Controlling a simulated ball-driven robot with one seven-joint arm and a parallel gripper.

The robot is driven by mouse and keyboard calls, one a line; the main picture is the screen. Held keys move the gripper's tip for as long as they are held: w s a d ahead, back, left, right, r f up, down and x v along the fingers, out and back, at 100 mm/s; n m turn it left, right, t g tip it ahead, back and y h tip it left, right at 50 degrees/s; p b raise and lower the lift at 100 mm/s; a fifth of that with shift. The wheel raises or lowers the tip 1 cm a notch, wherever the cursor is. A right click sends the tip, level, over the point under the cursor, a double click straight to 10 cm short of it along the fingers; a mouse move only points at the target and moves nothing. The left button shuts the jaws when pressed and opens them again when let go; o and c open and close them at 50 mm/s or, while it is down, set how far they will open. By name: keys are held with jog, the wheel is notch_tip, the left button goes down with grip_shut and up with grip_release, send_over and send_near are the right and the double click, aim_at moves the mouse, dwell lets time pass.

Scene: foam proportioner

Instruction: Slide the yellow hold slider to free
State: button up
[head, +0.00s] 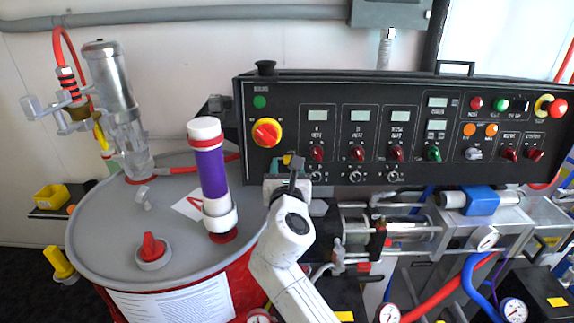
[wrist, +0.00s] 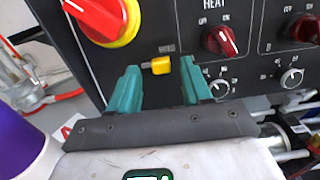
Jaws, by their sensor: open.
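The yellow hold slider (wrist: 161,65) sits on the black control panel (wrist: 190,25), at the end of a short slot, in the wrist view. It also shows small in the head view (head: 287,159), just above my gripper. My gripper (wrist: 158,78) has two teal fingers, open, pointing at the panel. The slider lies between the fingertips in the wrist view, with a gap on each side; whether they are level with it in depth I cannot tell. The label above the slider is too small to read. In the head view my wrist hides part of the panel's lower edge.
A red and yellow rotary switch (wrist: 105,15) is just up and left of the fingers. Dark red heat knobs (wrist: 221,40) and small grey knobs (wrist: 291,78) are to the right. A purple cylinder (head: 211,172) stands on the grey drum lid (head: 110,230) at left.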

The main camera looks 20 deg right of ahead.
jog(key=shift+w+d, duration=0.25)
jog(key=shift+w, duration=0.4)
jog(key=shift+c, duration=0.4)
grip_shut()
